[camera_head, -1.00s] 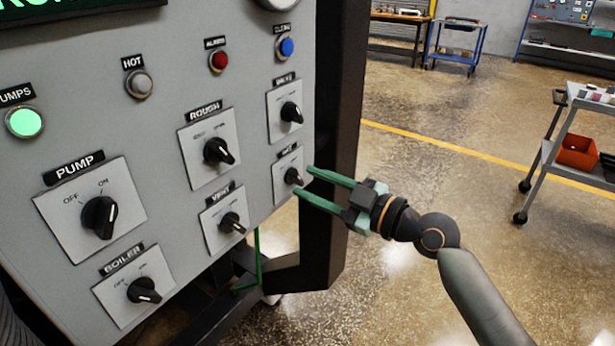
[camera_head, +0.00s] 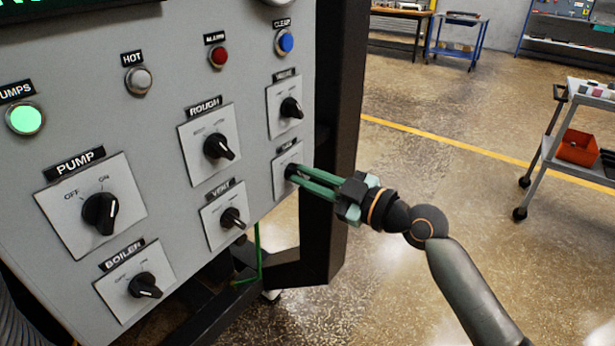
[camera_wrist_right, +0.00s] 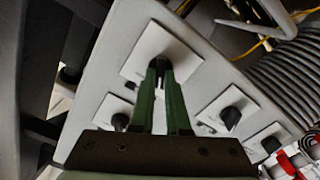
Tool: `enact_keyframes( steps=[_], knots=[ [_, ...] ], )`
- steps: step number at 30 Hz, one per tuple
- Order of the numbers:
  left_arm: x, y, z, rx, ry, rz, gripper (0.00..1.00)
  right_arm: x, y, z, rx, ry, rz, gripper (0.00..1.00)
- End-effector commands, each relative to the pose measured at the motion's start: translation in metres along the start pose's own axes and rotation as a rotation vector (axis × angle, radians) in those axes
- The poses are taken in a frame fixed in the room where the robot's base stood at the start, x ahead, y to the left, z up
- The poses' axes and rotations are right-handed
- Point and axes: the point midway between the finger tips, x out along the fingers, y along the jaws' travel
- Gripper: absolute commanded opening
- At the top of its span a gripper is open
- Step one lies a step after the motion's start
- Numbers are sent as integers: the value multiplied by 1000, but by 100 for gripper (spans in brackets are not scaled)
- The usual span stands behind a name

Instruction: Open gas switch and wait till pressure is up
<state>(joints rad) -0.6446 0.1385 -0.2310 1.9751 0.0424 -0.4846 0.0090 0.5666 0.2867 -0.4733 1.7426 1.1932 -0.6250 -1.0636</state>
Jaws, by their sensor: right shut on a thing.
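The gas switch (camera_head: 291,170) is a black rotary knob on a white plate (camera_head: 284,182) at the lower right of the grey control panel (camera_head: 165,100). Its label is partly blurred. My right gripper (camera_head: 296,173) reaches it from the right, with its green fingers shut on the knob. In the right wrist view the fingertips (camera_wrist_right: 161,70) close around the knob, which they mostly hide, in front of its square plate (camera_wrist_right: 141,57). The knob's setting cannot be read. My left gripper is not in view.
Other knobs sit close by: VENT (camera_head: 232,218) to the lower left, ROUGH (camera_head: 217,146) to the left and another (camera_head: 291,108) above. The green PUMPS lamp (camera_head: 25,118) is lit. A dark frame post (camera_head: 335,150) stands behind my gripper. A cart with a red bin (camera_head: 578,148) is at right.

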Motion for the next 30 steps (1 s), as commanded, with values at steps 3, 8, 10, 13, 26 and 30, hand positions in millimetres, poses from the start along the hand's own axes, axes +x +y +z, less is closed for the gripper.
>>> enact_keyframes(
  steps=[3, 8, 10, 13, 26, 30],
  knots=[
    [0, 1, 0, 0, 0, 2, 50, 0, 0, 0, 0, 0, 0, 0],
    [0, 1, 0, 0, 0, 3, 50, 0, 0, 0, 0, -1, 0, 0],
    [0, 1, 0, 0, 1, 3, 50, 0, 0, 0, 2, -1, 0, 0],
    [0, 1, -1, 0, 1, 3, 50, 0, 0, 0, 11, -1, 0, 0],
    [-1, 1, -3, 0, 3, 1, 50, 0, 1, 0, 245, 0, 0, 0],
    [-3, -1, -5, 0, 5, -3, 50, 0, 1, 0, 377, -1, -1, 0]
  ],
)
